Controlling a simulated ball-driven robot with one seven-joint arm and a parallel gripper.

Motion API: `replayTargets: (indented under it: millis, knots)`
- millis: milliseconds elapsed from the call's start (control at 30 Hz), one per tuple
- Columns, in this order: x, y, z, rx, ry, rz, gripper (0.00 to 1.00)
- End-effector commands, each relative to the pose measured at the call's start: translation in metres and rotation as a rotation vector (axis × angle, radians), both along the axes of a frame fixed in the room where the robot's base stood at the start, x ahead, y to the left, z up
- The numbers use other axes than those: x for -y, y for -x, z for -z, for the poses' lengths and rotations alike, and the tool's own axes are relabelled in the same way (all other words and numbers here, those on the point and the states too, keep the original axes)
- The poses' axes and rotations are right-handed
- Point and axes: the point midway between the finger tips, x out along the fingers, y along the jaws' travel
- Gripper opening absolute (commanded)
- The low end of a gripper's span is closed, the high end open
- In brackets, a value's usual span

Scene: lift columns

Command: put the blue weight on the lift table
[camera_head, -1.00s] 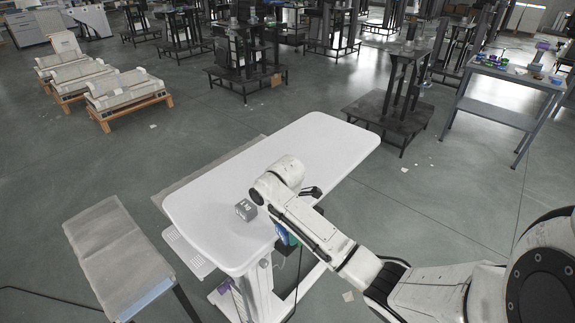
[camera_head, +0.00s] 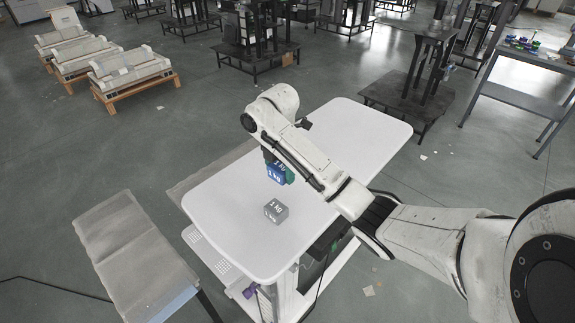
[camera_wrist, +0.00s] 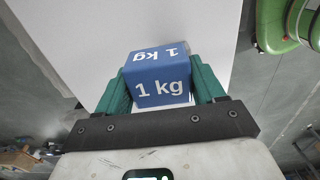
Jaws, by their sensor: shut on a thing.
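The blue weight (camera_wrist: 160,80), a cube marked "1 kg", sits between the two green fingers of my gripper (camera_wrist: 161,88) in the wrist view. In the head view my gripper (camera_head: 278,172) is shut on the blue weight (camera_head: 276,175) over the white lift table (camera_head: 350,130). I cannot tell for sure whether the weight's underside touches the table top. The table top also shows behind the weight in the wrist view (camera_wrist: 205,30).
A grey 1 kg weight (camera_head: 276,211) stands on the table close to the blue one, nearer the front edge. A covered bench (camera_head: 135,250) stands to the left. The far right part of the table top is clear. A grey workbench (camera_head: 515,100) with small items stands at right.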

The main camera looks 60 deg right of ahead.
Motion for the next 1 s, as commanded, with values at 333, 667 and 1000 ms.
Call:
replayTargets:
  millis: [333,667,1000]
  knots:
    - [0.063,0.03,0.027,0.0,0.003,0.006,0.0]
    - [0.097,0.045,0.073,0.0,0.003,0.003,0.0]
    - [0.109,0.05,0.094,-0.001,0.003,0.001,0.0]
